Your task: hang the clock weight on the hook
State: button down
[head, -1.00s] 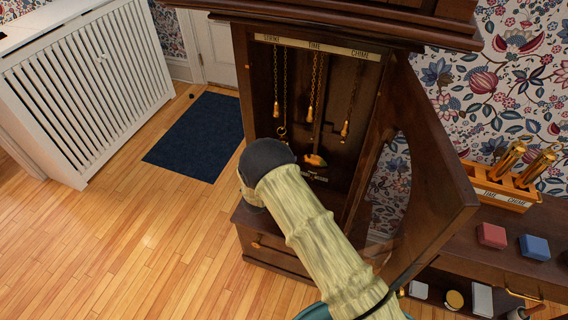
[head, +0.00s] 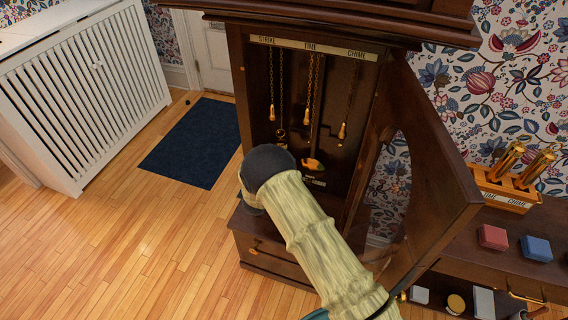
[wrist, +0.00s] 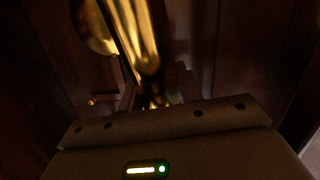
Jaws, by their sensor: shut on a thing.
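In the wrist view my gripper (wrist: 155,103) is shut on a shiny brass cylinder, the clock weight (wrist: 140,40). In the head view my forearm and dark wrist hide the gripper and most of the weight. A small ring (head: 280,133), apparently the weight's top loop, shows just above my wrist inside the clock case. Three chains with brass hook ends hang under the labels STRIKE, TIME and CHIME: the strike hook (head: 272,114), the time hook (head: 308,116) and the chime hook (head: 342,131). The ring is slightly below and right of the strike hook, seemingly apart; depth is unclear.
The clock case door (head: 440,190) stands open on the right, beside my arm. A brass pendulum bob (head: 313,164) hangs low in the case. A wooden rack (head: 500,200) at right holds two brass weights. A red block (head: 492,237) and blue block (head: 535,248) lie nearby.

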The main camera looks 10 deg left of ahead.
jog(key=shift+r, duration=0.2)
jog(key=c, duration=0.9)
grip_release()
jog(key=shift+o, duration=0.2)
jog(key=shift+f, duration=0.1)
jog(key=shift+s+f, duration=0.15)
jog(key=shift+f, duration=0.05)
jog(key=v, duration=1.7)
jog(key=shift+r, duration=0.2)
